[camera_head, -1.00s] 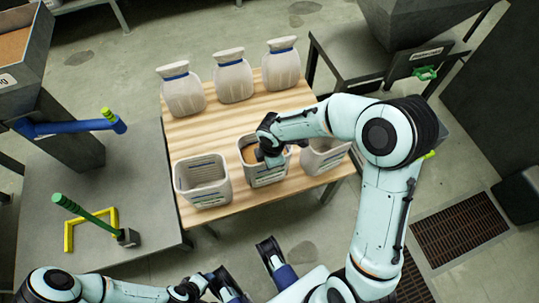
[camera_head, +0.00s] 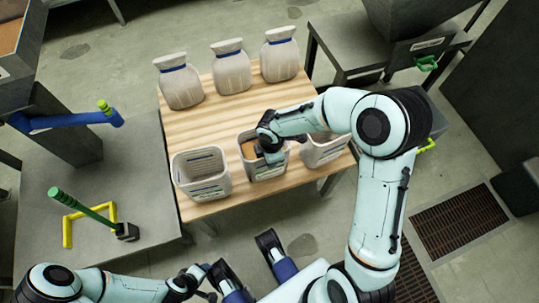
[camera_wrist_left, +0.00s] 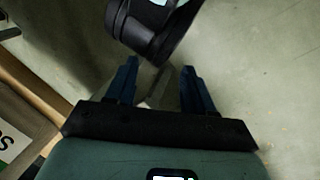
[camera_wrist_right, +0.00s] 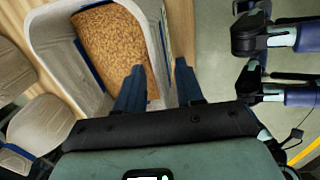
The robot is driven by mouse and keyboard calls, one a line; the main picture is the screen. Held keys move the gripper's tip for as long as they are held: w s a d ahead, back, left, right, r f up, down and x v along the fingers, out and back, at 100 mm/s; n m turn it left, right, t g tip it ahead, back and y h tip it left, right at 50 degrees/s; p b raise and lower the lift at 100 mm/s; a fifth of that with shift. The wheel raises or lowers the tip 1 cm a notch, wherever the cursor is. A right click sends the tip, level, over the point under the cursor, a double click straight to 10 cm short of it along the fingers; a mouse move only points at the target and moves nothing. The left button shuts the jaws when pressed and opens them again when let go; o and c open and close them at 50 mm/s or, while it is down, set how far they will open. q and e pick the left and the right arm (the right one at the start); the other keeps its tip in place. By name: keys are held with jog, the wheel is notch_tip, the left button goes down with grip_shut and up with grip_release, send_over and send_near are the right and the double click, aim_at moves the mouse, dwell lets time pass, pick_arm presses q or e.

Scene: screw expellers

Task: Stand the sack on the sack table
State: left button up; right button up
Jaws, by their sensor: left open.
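An open pale sack (camera_head: 262,171) with brown grain-like contents stands upright at the front middle of the wooden table (camera_head: 215,124). My right gripper (camera_head: 271,157) is over its right side. In the right wrist view, the filled sack (camera_wrist_right: 52,42) shows its contents (camera_wrist_right: 112,45). The right fingers (camera_wrist_right: 159,85) are apart, one on each side of the sack wall; contact is unclear. My left gripper (camera_wrist_left: 158,78) is open and empty, low at the picture's bottom in the head view, away from the table.
Two more open sacks stand beside it, left (camera_head: 201,174) and right (camera_head: 322,150), the right one partly hidden by my arm. Three tied sacks (camera_head: 231,66) line the back edge. A grey bench (camera_head: 90,185) with a green lever (camera_head: 85,208) is left. A grey machine stands back right.

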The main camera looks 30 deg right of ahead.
notch_tip(320, 180, up, 12)
jog(key=s+p, duration=0.1)
jog(key=p, duration=0.3)
jog(key=s+a+f+m+y, duration=0.1)
jog(key=s+a+f+m, duration=0.2)
jog(key=f, duration=0.4)
jog(key=s+a+f+m+g+y, duration=0.1)
jog(key=s+a+f+m+y, duration=0.1)
jog(key=s+a+f+m, duration=0.3)
jog(key=s+a+f+m+y, duration=0.1)
jog(key=s+f+m, duration=0.1)
jog(key=f, duration=0.6)
pick_arm(q)
jog(key=s+d+r+g, duration=0.2)
jog(key=s+r, duration=0.2)
jog(key=s, duration=0.1)
jog(key=shift+s+d+r+h, duration=0.3)
jog(key=shift+s+r+h, duration=0.05)
jog(key=shift+h, duration=0.05)
pick_arm(e)
jog(key=s+a+f+m, duration=0.1)
jog(key=s+f+m, duration=0.7)
jog(key=s, duration=0.3)
jog(key=shift+a+f+m+g, duration=0.15)
jog(key=shift+f+m+g, duration=0.15)
jog(key=shift+m, duration=0.4)
